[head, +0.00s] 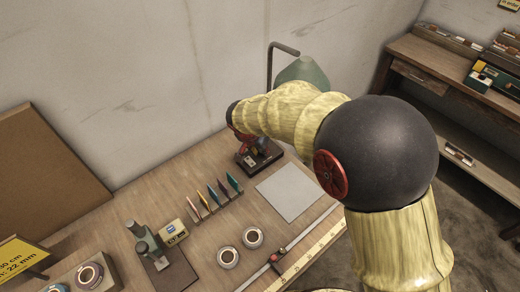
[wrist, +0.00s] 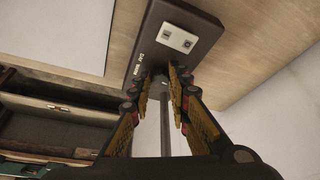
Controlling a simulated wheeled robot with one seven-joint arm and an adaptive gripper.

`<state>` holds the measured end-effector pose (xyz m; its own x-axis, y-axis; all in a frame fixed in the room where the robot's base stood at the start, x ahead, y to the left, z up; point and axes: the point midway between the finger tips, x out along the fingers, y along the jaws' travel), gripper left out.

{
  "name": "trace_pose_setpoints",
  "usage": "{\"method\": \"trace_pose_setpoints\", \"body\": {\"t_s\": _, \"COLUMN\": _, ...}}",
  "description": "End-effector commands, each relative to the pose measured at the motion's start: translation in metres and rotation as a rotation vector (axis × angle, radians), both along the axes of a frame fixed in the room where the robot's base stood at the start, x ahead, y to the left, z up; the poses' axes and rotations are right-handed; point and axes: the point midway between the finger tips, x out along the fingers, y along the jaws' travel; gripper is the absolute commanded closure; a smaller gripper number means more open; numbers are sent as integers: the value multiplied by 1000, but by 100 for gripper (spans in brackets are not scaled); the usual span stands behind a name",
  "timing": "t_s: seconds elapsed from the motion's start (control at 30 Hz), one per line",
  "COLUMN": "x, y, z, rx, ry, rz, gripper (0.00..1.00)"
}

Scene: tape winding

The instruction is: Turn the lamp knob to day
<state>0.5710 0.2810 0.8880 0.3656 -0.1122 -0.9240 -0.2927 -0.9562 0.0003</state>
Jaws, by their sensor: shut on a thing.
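The desk lamp has a green shade (head: 303,72), a dark bent post and a dark base (head: 262,160) at the back of the table. In the wrist view the lamp base (wrist: 207,22) carries a pale plate (wrist: 178,38) and small white lettering too small to read surely. My gripper (wrist: 161,77) has its fingertips at the base beside the lettering, closed around the lamp knob, which they mostly hide. Its setting cannot be made out. In the head view my gripper (head: 247,139) is over the lamp base, partly covered by my arm.
A grey sheet (head: 290,191) lies in front of the lamp. Several coloured cards (head: 215,195) stand in a rack to its left. Two tape rolls (head: 240,246) and a ruler (head: 310,252) lie nearer the front. A shelf bench (head: 440,75) stands at right.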

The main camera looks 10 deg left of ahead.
Motion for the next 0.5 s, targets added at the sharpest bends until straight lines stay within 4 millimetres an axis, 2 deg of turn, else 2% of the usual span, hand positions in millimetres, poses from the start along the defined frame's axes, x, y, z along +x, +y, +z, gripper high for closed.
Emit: {"method": "trace_pose_setpoints", "body": {"t_s": 0.5, "x": 1, "y": 0, "z": 1, "rx": 1, "ry": -3, "rz": 42, "gripper": 100}}
